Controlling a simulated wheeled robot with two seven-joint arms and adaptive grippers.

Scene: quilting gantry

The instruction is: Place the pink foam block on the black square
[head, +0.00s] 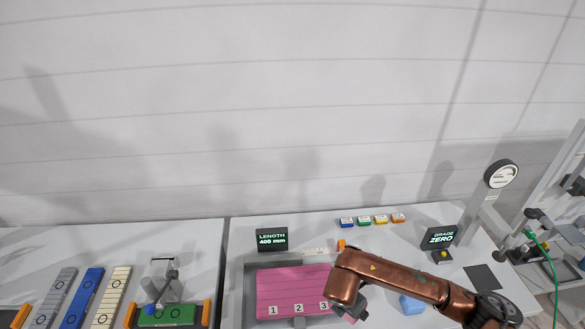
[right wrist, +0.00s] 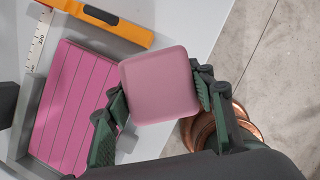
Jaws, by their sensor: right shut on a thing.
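The pink foam block (right wrist: 160,84) is a rounded cube between the fingers of my right gripper (right wrist: 157,95) in the right wrist view. The gripper is shut on it. In the head view my right gripper (head: 353,304) hangs at the right end of the pink striped panel, mostly behind my copper arm, and only a bit of the block (head: 349,318) shows. The black square (head: 484,277) lies flat and bare on the right of the table, well to the right of the gripper. My left gripper is not in view.
A pink striped panel (head: 277,281) numbered 1 to 3 lies in a grey tray. A blue block (head: 411,305) sits near my right arm. A grade display (head: 440,236) and a dial gauge stand (head: 484,212) stand behind the square. Small coloured blocks (head: 364,221) line the back.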

